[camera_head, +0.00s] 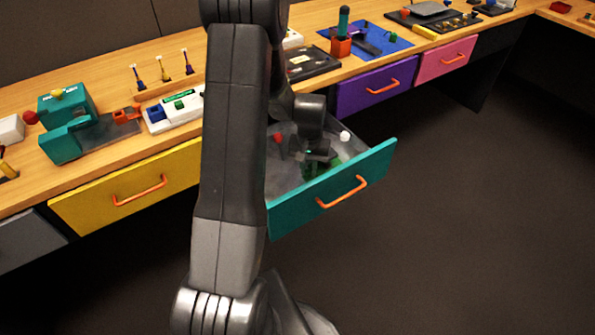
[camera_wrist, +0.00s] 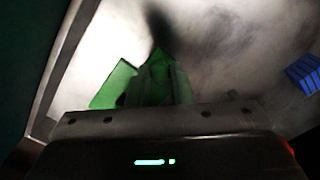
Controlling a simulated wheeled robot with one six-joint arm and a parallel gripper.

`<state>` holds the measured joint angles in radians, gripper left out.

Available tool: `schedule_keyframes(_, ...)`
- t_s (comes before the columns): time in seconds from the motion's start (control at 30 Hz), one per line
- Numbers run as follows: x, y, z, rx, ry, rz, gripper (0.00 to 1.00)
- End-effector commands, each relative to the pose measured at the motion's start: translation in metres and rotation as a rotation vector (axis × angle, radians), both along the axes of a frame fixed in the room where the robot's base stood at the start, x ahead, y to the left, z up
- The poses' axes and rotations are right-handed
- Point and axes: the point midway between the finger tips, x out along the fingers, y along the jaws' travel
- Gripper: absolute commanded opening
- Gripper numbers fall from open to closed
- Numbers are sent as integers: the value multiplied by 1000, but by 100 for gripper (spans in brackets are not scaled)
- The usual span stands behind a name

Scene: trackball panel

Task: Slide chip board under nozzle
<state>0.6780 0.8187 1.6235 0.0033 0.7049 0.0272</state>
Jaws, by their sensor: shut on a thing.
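My gripper (camera_head: 318,156) is down inside the open teal drawer (camera_head: 338,187), shut on a green piece. In the wrist view the green piece (camera_wrist: 165,82) stands straight in front of my gripper, with another green part beside it on the left. Their exact shapes are blurred and dark. No chip board can be told for certain. A white board (camera_head: 176,112) with a blue block and a green chip lies on the bench, partly behind my arm. No nozzle can be told for sure; a teal machine (camera_head: 66,128) stands on the bench at left.
A red piece (camera_head: 277,138) and a white piece (camera_head: 344,136) lie in the drawer. A blue piece (camera_wrist: 302,72) shows at right in the wrist view. The yellow drawer (camera_head: 130,188) is beside the teal one. The floor at right is clear.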

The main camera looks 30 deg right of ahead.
Motion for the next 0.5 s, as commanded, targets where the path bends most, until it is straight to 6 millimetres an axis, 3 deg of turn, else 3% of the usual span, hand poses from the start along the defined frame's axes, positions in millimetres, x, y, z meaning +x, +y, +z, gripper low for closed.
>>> schedule_keyframes(0.23, 1, -4, 2, -10, -5, 2, 0)
schedule_keyframes(0.27, 1, -4, 2, -10, -6, 2, 21)
schedule_keyframes(0.37, 1, -4, 2, -9, -6, 1, 41)
schedule_keyframes(0.5, 1, -3, 1, -7, -4, 1, 41)
